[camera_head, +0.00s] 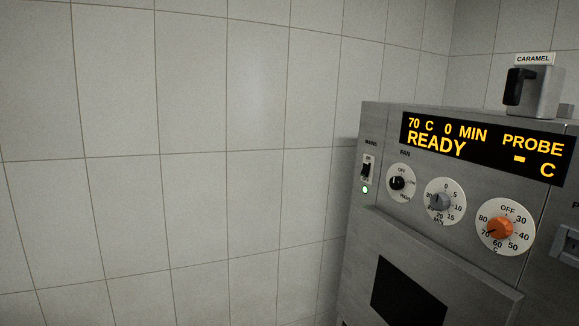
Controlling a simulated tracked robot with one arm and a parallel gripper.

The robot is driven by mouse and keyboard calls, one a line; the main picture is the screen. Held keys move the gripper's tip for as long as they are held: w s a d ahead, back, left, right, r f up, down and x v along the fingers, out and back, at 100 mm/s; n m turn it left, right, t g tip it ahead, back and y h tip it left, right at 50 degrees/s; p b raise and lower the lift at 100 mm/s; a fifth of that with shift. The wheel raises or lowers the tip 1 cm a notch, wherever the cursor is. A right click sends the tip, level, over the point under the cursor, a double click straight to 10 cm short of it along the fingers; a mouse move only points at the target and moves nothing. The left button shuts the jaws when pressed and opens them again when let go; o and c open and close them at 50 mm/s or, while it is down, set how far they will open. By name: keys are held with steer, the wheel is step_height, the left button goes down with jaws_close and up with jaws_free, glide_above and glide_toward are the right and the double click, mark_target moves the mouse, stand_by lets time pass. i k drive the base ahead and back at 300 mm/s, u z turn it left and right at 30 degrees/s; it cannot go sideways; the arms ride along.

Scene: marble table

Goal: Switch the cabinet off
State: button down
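The grey metal cabinet (460,270) stands at the right of the view. Its display (480,147) is lit yellow and reads 70 C, 0 MIN, READY, PROBE – C. A small black rocker switch (367,169) sits at the panel's left edge, under a label too small to read surely. A green lamp (365,190) below it is lit. To its right are a black fan knob (397,183), a grey timer knob (439,202) and an orange temperature knob (499,229), its pointer near 70. My gripper is not in view.
A metal jug (542,90) with a black handle and a CARAMEL label stands on top of the cabinet. A dark window (408,292) is in the cabinet's lower front. Pale tiled walls (190,150) fill the left and back. The space left of the cabinet looks clear.

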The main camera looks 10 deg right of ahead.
mark_target(367, 165)
steer(key=z, duration=0.05)
steer(key=i, duration=1.2)
steer(key=z, duration=0.75)
